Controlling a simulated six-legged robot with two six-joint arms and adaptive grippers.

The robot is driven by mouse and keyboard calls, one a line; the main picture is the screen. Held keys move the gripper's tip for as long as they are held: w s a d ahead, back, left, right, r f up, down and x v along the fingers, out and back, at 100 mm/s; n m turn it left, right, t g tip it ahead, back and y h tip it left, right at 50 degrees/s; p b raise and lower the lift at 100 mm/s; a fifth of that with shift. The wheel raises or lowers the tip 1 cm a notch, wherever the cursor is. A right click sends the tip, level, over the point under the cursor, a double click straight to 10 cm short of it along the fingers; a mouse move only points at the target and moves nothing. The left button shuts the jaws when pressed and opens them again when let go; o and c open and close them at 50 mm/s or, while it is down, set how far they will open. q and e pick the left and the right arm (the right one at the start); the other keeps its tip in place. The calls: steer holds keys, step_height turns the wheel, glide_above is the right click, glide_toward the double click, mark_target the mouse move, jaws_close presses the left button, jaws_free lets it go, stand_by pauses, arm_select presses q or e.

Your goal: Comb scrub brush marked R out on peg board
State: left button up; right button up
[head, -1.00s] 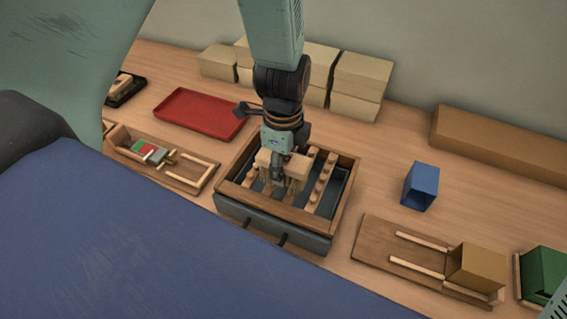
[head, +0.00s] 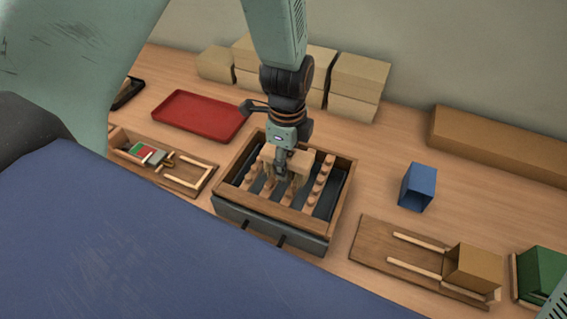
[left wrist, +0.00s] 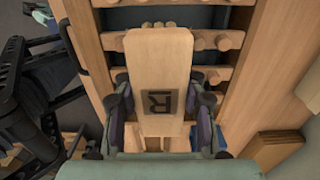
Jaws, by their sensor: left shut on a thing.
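My left gripper (head: 281,172) is shut on the wooden scrub brush (head: 297,165), over the peg board. In the left wrist view the brush (left wrist: 160,65) shows a dark square mark with an R, and the gripper's fingers (left wrist: 160,104) grip its two sides. My right gripper is not in view.
A red tray (head: 200,116) lies behind and left. A wooden jig with coloured blocks (head: 183,177) is left of the peg board. A blue open box (head: 417,187) and a railed board with a cardboard box (head: 473,267) stand right. Cardboard boxes (head: 358,82) line the back.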

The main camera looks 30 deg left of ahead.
arm_select(q)
steer(key=shift+w+a, duration=0.1)
steer(key=shift+w, duration=2.55)
steer(key=shift+s+p, duration=1.75)
steer(key=shift+s, duration=0.65)
steer(key=shift+s+p, duration=0.3)
steer(key=shift+s, duration=0.3)
steer(key=shift+s+d+f, duration=0.1)
steer(key=shift+s, duration=0.45)
steer(key=shift+s+d+f, duration=0.1)
steer(key=shift+s, duration=0.45)
steer(key=shift+w+p, duration=0.1)
steer(key=shift+p, duration=0.2)
steer(key=shift+c, duration=1)
steer(key=shift+w+a+r+p, duration=0.15)
steer(key=shift+w+p, duration=0.25)
steer(key=shift+w, duration=1.6)
